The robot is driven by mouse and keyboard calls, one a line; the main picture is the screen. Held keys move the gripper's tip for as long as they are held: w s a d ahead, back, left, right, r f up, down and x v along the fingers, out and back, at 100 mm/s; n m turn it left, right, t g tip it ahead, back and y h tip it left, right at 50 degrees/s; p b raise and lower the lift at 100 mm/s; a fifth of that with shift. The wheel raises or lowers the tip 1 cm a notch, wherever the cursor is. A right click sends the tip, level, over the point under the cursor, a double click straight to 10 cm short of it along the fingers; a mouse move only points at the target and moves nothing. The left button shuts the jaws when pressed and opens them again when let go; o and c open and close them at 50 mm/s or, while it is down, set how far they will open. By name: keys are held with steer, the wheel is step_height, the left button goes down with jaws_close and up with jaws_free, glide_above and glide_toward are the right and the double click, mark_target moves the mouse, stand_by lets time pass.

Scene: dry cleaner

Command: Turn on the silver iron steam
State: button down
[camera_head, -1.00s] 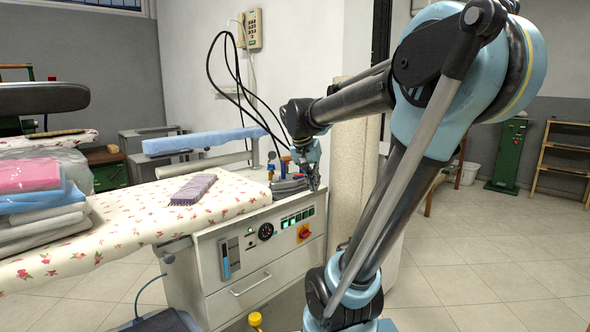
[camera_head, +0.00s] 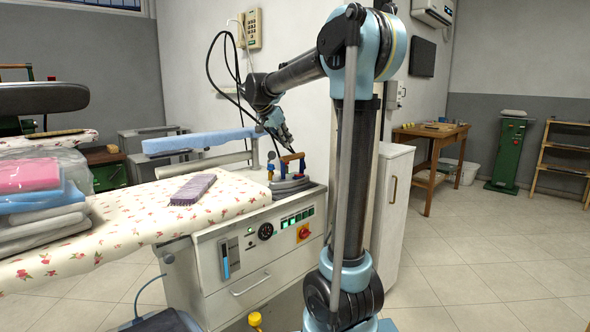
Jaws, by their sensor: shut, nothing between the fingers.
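The silver iron (camera_head: 290,183) sits at the right end of the ironing table, on top of the white cabinet. Its brown handle (camera_head: 292,158) shows above it. My gripper (camera_head: 291,149) is shut and empty, pointing down right above the handle; I cannot tell if it touches it. No label is readable.
A purple brush-like block (camera_head: 193,189) lies on the floral ironing cover (camera_head: 120,221). Folded clothes (camera_head: 40,200) are stacked at left. A blue padded sleeve arm (camera_head: 203,140) stands behind. Black cables (camera_head: 219,75) hang near my arm. Floor at right is clear.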

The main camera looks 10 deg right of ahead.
glide_toward(303, 175)
steer(key=shift+w+d+r, duration=0.3)
steer(key=shift+w+d, duration=0.2)
steer(key=shift+w, duration=0.1)
steer(key=shift+w+d+r, duration=0.25)
steer(key=shift+w+d, duration=0.25)
steer(key=shift+w, duration=0.1)
step_height(303, 175, down, 3)
steer(key=shift+f, duration=0.1)
steer(key=shift+a+f, duration=0.1)
steer(key=shift+f, duration=0.45)
steer(key=shift+s, duration=0.1)
steer(key=shift+s+a+f, duration=0.15)
steer(key=shift+a+f, duration=0.15)
steer(key=shift+f, duration=0.3)
steer(key=shift+d+r, duration=0.1)
steer(key=shift+w+d+r, duration=0.25)
steer(key=shift+w+d, duration=0.2)
steer(key=shift+d, duration=0.1)
